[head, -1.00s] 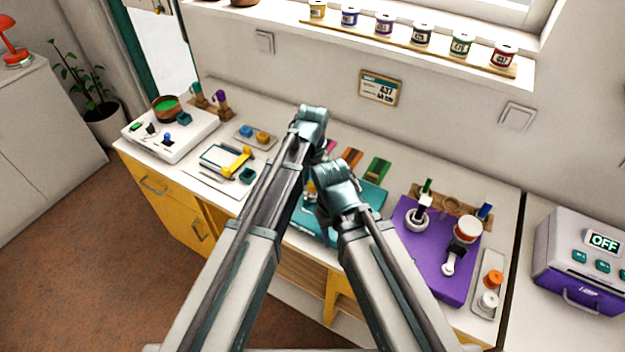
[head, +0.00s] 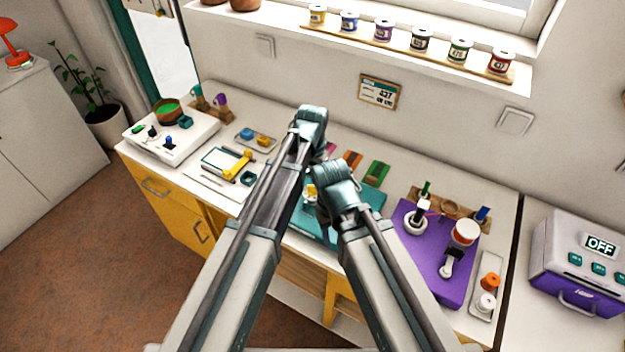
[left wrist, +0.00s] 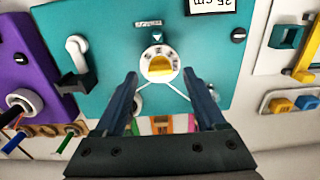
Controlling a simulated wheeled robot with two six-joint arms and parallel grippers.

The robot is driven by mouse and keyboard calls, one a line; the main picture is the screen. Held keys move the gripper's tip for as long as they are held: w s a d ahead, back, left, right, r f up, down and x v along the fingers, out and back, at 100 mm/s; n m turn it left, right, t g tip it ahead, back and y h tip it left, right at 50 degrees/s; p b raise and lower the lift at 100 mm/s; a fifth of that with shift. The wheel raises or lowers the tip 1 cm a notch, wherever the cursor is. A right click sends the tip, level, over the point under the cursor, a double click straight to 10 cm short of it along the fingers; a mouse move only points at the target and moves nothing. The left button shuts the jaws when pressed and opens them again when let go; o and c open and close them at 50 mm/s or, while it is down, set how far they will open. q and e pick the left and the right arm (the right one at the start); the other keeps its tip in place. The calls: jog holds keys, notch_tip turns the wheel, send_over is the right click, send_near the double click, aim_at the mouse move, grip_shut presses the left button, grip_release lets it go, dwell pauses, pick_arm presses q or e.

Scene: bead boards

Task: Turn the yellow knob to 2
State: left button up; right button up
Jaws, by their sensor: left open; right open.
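The yellow knob (left wrist: 160,66) sits on a round white dial on a teal board (left wrist: 105,50). A small pointer mark and a label lie beside the dial; the dial's numbers are too small to read. In the left wrist view, my left gripper (left wrist: 162,88) is open and empty, its two fingers spread on either side below the knob, not touching it. In the head view, the teal board (head: 372,197) is partly covered by my arms. My right gripper (head: 322,205) is low over this board, its fingertips mostly hidden by its own arm.
A purple board (head: 425,262) with a mortar and a white-topped device stands to the right. A white board (head: 190,140) and a tray with a yellow handle (head: 238,163) are at left. Coloured strips (head: 376,172) lie behind the teal board. A grey box reading OFF (head: 585,255) is far right.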

aim_at(312, 187)
pick_arm(q)
notch_tip(312, 187, up, 12)
jog(key=p, duration=1.1)
jog(key=shift+r, duration=0.15)
jog(key=s+a+f+n+b, duration=0.1)
jog(key=s+a+f+b, duration=0.2)
jog(key=s, duration=0.6)
jog(key=s+a+f+n+y+b, duration=0.1)
jog(key=s+a+f+b, duration=0.2)
jog(key=s, duration=0.6)
jog(key=shift+s+f, duration=0.25)
